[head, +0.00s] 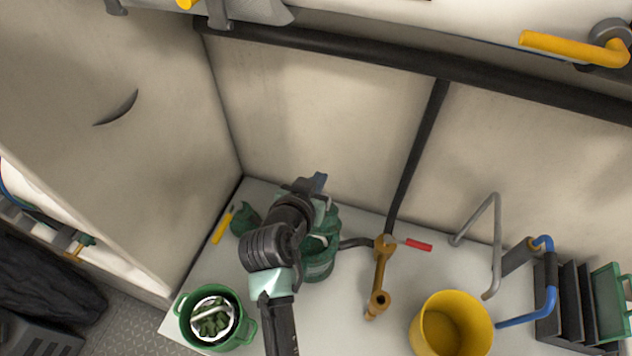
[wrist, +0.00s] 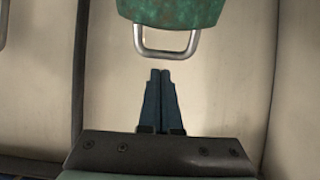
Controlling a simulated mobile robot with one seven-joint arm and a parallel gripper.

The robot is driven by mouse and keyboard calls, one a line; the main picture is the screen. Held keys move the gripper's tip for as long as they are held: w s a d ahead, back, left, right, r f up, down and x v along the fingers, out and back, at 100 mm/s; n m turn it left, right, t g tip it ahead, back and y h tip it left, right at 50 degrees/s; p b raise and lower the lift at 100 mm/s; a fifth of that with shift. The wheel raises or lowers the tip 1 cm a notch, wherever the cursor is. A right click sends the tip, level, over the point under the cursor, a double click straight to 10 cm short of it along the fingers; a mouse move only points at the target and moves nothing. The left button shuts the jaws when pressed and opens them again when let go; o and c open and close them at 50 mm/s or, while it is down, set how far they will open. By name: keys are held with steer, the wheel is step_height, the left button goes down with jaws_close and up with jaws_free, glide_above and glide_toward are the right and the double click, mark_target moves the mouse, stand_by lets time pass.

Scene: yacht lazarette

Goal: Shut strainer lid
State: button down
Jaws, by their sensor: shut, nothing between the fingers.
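The strainer (head: 319,265) is a green round body on the pale counter, partly hidden behind my arm in the head view. The strainer lid (wrist: 172,10) shows in the wrist view as a green piece at the top edge, with a metal loop handle (wrist: 167,54) hanging towards my fingers. Most of the lid is cut off there, so its angle is hard to tell. My gripper (wrist: 160,72) is shut and empty, its fingertips just below the handle with a small visible gap. In the head view my gripper (head: 319,182) is above the strainer.
A green pot (head: 247,327) stands front left and a yellow bucket (head: 484,328) front right. A brass valve fitting (head: 381,270) with a red lever (head: 418,244) stands right of the strainer. A yellow-handled item (head: 221,227) lies left. A grey bent pipe (head: 495,245) rises at right.

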steer(key=shift+s+a+f, duration=0.15)
steer(key=shift+s+f, duration=0.15)
steer(key=shift+s, duration=0.2)
steer(key=shift+f, duration=0.2)
steer(key=shift+f+b, duration=0.1)
steer(key=shift+b, duration=0.5)
steer(key=shift+s+a+t+b, duration=0.15)
steer(key=shift+s+t+b, duration=0.25)
steer(key=shift+b, duration=0.1)
